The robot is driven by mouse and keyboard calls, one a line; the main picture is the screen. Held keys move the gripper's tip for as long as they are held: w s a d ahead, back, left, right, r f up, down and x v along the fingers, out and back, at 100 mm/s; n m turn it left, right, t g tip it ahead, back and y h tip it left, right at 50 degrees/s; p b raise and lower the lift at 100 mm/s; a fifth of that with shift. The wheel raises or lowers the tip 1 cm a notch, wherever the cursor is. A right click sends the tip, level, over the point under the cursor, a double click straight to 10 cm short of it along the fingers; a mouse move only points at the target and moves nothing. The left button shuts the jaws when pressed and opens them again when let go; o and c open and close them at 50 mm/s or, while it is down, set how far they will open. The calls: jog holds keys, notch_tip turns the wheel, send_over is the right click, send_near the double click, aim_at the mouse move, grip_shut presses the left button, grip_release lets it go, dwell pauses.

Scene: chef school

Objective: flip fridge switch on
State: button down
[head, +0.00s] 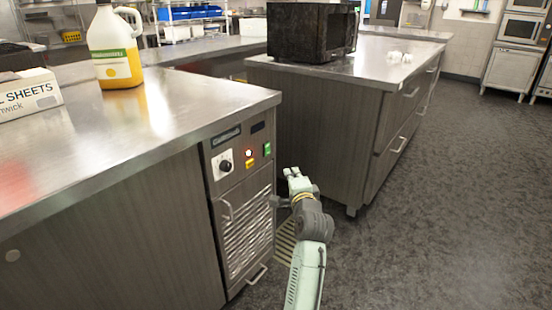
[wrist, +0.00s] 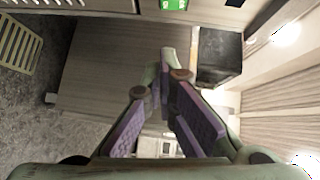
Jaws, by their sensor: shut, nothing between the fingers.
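The fridge unit's control panel (head: 238,152) is set in the front of the steel counter in the head view. It carries a round black and white knob (head: 225,165), a lit red light (head: 249,153), a small orange button (head: 250,163) and a green switch (head: 267,149) at its right edge. The green switch also shows at the top edge of the wrist view (wrist: 173,4), partly cut off. My gripper (head: 290,174) is just right of and below the switch in the head view, shut and empty. Its fingers (wrist: 165,65) point up toward the panel side in the wrist view. I see no contact.
A vented fridge door (head: 247,230) with handles lies below the panel. The counter (head: 170,110) holds a yellow jug (head: 115,55) and a box (head: 25,95). Another counter with drawers (head: 335,130) and a black oven (head: 300,32) stands behind my gripper. Floor (head: 450,190) is clear at right.

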send_near(267, 149)
jog(key=w+d+f, duration=0.2)
jog(key=w+d, duration=0.2)
jog(key=d, duration=0.1)
jog(key=w+a, duration=0.1)
jog(key=w+a+f+p, duration=0.1)
jog(key=w+a, duration=0.1)
jog(key=shift+a, duration=0.2)
jog(key=shift+w+a+f+m+t+b, duration=0.3)
jog(key=shift+a+f+b, duration=0.2)
jog(key=shift+b, duration=0.55)
jog(key=shift+d+r+p, duration=0.15)
jog(key=shift+r+p, duration=0.25)
jog(key=shift+s+d, duration=0.1)
